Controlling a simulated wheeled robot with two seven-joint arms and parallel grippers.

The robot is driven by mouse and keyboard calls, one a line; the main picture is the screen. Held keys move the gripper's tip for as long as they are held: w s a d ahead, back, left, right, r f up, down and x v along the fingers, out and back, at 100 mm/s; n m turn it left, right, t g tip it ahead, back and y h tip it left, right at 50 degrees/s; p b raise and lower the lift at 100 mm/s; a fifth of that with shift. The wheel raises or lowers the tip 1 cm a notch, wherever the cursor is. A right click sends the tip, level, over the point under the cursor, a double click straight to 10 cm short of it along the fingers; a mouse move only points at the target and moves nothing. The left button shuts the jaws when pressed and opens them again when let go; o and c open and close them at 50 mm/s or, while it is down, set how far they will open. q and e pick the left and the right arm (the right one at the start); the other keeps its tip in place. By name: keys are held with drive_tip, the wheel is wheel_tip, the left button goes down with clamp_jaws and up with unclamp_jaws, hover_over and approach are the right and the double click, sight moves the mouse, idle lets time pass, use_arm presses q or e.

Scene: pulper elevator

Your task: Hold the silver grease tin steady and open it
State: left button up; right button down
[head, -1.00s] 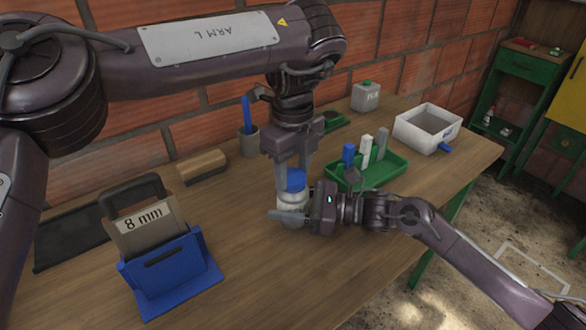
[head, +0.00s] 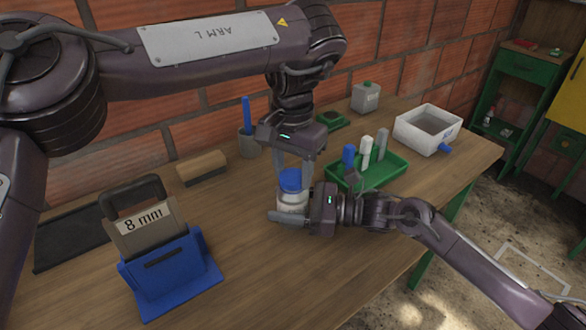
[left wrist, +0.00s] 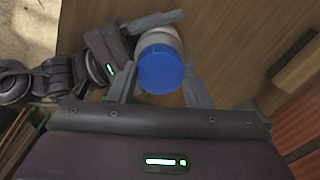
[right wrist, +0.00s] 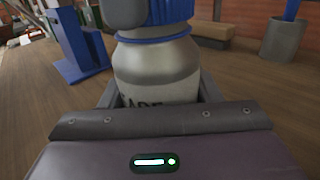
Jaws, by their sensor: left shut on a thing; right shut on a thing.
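The silver grease tin (head: 290,202) stands upright on the workbench, with a blue screw lid (head: 291,181) on top. My right gripper (head: 294,207) comes in from the right and is shut on the tin's body; the tin's silver side and part of its dark lettering show in the right wrist view (right wrist: 158,75). My left gripper (head: 293,177) points down from above, its fingers on either side of the blue lid, shut on it. The lid fills the space between these fingers in the left wrist view (left wrist: 161,70). Whether the lid is loose cannot be told.
A green tray (head: 376,185) with upright markers stands close behind my right gripper. A wooden block (head: 202,167), a cup (head: 248,145) and a white bin (head: 424,132) sit farther back.

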sight(293, 176)
use_arm(q)
drive_tip(key=shift+r, duration=0.2)
idle(0.5)
drive_tip(key=shift+r, duration=0.95)
drive_tip(key=shift+r, duration=2)
use_arm(e)
drive_tip(key=shift+c, duration=2)
unclamp_jaws()
use_arm(q)
drive_tip(key=shift+f, duration=0.1)
use_arm(e)
drive_tip(key=shift+d, duration=0.15)
